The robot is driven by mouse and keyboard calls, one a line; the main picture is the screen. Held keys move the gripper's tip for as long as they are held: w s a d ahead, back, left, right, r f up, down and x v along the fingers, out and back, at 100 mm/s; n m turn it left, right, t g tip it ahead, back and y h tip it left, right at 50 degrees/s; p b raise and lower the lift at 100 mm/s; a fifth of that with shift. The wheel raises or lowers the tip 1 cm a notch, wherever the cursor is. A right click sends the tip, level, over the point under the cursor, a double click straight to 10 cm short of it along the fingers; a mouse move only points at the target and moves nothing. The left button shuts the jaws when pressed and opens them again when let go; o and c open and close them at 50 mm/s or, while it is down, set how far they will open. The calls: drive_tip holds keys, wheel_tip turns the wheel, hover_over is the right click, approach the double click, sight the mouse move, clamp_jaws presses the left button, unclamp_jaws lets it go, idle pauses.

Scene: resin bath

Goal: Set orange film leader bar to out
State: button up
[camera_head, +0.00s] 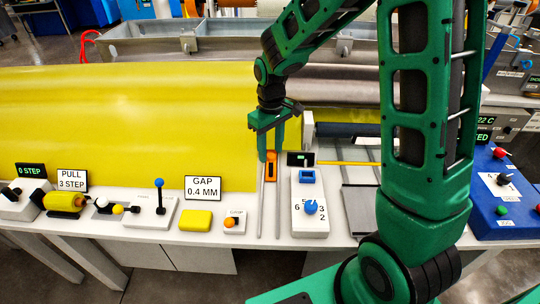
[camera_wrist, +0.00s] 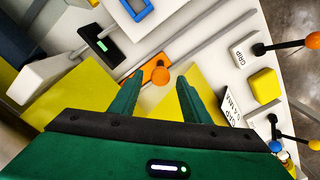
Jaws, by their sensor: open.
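The orange film leader bar (camera_head: 271,168) sits on a pair of thin grey rails on the white bench, at their far end by the yellow film. In the wrist view the orange bar (camera_wrist: 158,75) shows a rounded knob facing the camera, between and just beyond the fingertips. My gripper (camera_head: 270,153) is open and points down over the bar. Its two green fingers (camera_wrist: 155,86) stand apart with nothing held between them. Whether the fingertips reach down beside the bar is hard to tell.
A white panel with a blue dial (camera_head: 311,207) and a small dark display (camera_head: 300,158) stands close right of the rails. A small box with an orange knob (camera_head: 234,222) and a yellow block (camera_head: 196,220) lie left. The yellow film (camera_head: 130,120) rises behind. The rails' near part is clear.

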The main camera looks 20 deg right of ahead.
drive_tip(key=shift+f, duration=1.45)
